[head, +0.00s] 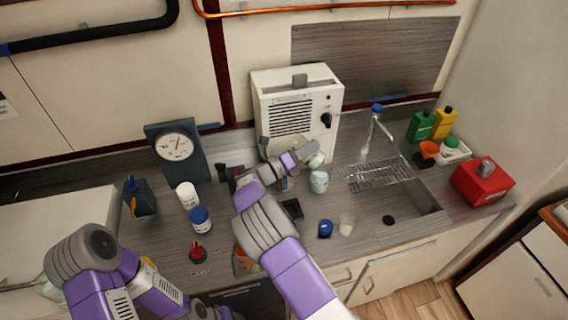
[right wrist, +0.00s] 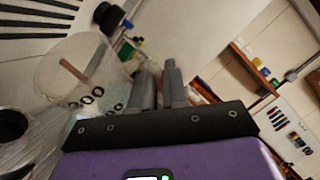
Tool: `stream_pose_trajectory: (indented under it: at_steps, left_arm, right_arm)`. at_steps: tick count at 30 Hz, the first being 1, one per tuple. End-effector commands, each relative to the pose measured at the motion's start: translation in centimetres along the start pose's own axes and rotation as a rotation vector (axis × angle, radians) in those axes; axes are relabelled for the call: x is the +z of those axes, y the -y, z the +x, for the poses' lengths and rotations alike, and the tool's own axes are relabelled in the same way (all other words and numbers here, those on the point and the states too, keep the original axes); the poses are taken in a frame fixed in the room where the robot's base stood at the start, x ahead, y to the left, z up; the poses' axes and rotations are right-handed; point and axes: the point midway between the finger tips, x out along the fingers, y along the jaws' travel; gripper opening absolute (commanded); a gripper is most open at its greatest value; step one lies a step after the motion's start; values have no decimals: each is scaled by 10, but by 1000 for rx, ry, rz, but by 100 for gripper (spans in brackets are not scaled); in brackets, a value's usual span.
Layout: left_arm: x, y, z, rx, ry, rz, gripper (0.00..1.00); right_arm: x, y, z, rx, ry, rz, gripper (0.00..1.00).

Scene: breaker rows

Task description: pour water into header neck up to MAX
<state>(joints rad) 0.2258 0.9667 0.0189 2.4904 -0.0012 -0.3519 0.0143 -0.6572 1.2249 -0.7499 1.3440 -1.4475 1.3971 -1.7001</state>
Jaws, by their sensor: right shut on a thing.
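My right gripper (head: 303,155) is in front of the white cabinet unit (head: 297,82), which has a grille and a dark knob. It is shut on a clear cup-like vessel (head: 317,159), which appears tilted. In the right wrist view the clear vessel (right wrist: 72,62) is left of the gripper's close-set fingers (right wrist: 158,88); its water level cannot be told. A dark round opening (right wrist: 12,125), possibly the neck, shows at the left edge there. No MAX mark is readable. My left arm is at the lower left of the head view; its gripper does not show.
A pale cup (head: 319,182) stands below the right gripper. A dial gauge (head: 174,147) is left, the sink (head: 423,199) and red can (head: 482,182) right.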

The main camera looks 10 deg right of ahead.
Motion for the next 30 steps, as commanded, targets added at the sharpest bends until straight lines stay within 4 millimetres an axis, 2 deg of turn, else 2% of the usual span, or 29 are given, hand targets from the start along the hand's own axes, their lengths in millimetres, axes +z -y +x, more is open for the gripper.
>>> stream_pose_trajectory:
  at_steps: [4,10,14,18,23,29,30]
  left_arm:
    - [-1,-1,-1,1,-2,2,60]
    - [-1,5,14,1,-2,2,60]
    - [-1,-1,-1,1,-2,1,60]
    - [-1,-2,-5,1,-2,2,60]
    - [-1,0,0,1,-2,2,60]
    - [0,-2,-3,1,-2,2,60]
    - [-1,1,4,1,-2,2,60]
  right_arm:
    - [3,3,0,3,-2,10,0]
    - [0,4,2,33,-28,60,0]
    - [-1,11,8,91,-80,169,0]
    - [-10,11,14,155,-137,300,0]
    - [-27,12,22,230,-196,426,0]
    - [-33,25,30,312,-261,561,0]
    - [-40,21,30,328,-275,590,0]
